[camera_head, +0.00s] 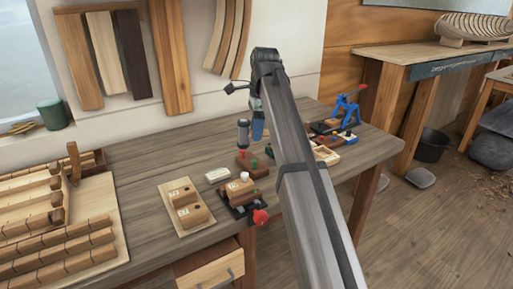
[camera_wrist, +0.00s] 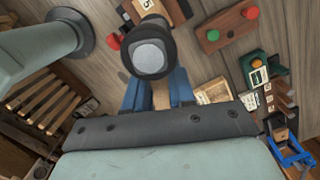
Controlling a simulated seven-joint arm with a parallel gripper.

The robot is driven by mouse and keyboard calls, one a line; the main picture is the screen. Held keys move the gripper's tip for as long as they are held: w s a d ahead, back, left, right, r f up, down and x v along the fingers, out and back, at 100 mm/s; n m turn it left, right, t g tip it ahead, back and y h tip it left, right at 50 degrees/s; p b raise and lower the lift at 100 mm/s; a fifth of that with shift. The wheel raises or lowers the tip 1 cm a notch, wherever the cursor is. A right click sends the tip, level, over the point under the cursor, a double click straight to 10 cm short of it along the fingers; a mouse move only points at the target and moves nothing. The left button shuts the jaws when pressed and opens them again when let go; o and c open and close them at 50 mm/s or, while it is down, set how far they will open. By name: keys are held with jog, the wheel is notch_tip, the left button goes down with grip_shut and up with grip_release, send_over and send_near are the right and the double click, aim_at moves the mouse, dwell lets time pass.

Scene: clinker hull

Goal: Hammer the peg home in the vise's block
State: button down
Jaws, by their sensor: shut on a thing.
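My gripper (camera_head: 258,128) is shut on a hammer and holds it above the bench. The hammer's dark head with a pale grey face (camera_wrist: 149,54) fills the middle of the wrist view, with its wooden handle between my blue fingers (camera_wrist: 160,92). The hammer head also shows in the head view (camera_head: 243,132), up and clear of the bench. The vise (camera_head: 260,217), with its red knob, stands near the bench's front edge and holds a wooden block (camera_head: 239,188). A pale round piece, perhaps the peg, shows on top of the block. In the wrist view the hammer partly covers the block (camera_wrist: 147,8).
A red-brown box with a red and a green button (camera_wrist: 226,29) stands behind the vise. A board with wooden blocks (camera_head: 186,207) lies left of it. Small trays and a blue tool (camera_head: 345,106) stand to the right.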

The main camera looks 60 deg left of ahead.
notch_tip(320, 180, up, 3)
jog(key=shift+a+r, duration=0.15)
jog(key=shift+r, duration=0.05)
jog(key=shift+f, duration=0.2)
jog(key=shift+s+f, duration=0.1)
jog(key=shift+f, duration=0.85)
notch_tip(320, 180, down, 14)
notch_tip(320, 180, up, 14)
